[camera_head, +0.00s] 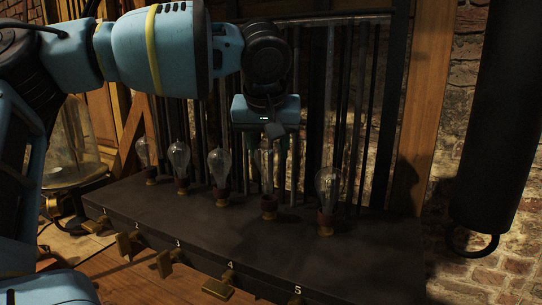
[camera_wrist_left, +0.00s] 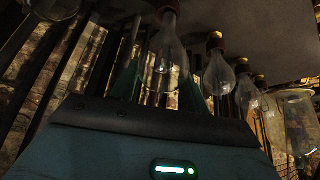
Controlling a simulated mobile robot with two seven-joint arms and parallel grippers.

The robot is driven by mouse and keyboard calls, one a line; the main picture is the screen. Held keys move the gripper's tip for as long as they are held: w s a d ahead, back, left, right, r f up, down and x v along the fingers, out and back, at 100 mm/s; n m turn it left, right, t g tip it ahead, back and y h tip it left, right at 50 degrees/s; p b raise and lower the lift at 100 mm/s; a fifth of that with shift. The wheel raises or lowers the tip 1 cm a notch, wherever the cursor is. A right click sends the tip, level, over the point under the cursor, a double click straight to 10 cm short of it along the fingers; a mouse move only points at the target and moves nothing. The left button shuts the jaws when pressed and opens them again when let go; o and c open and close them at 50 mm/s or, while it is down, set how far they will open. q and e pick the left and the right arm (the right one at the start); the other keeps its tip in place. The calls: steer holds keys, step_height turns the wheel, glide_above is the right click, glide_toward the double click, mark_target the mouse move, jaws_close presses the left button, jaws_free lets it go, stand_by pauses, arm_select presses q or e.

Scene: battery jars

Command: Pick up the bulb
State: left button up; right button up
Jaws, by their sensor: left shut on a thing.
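Several clear glass bulbs stand upright in reddish holders in a row on a dark bench (camera_head: 130,196). My left gripper (camera_head: 270,145) points down over the bulb (camera_head: 265,172) behind the number 4 and is shut on its upper glass. That bulb still stands over its holder (camera_head: 268,207). In the left wrist view, which is upside down, the held bulb (camera_wrist_left: 167,55) sits between the two greenish fingers of my left gripper (camera_wrist_left: 160,82). My right gripper is not in view.
Other bulbs stand close by: one at the right (camera_head: 327,187) and one to the left (camera_head: 220,166). Brass levers (camera_head: 218,288) stick out along the bench front. Metal bars rise behind the row. A dark cylinder (camera_head: 500,110) hangs at the right. A glass jar (camera_head: 72,150) stands at the left.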

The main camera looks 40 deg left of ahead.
arm_select(q)
steer(key=s+d+r, duration=0.1)
steer(key=s+d, duration=0.6)
steer(key=s, duration=0.6)
steer(key=shift+d+r, duration=0.15)
steer(key=shift+r, duration=0.05)
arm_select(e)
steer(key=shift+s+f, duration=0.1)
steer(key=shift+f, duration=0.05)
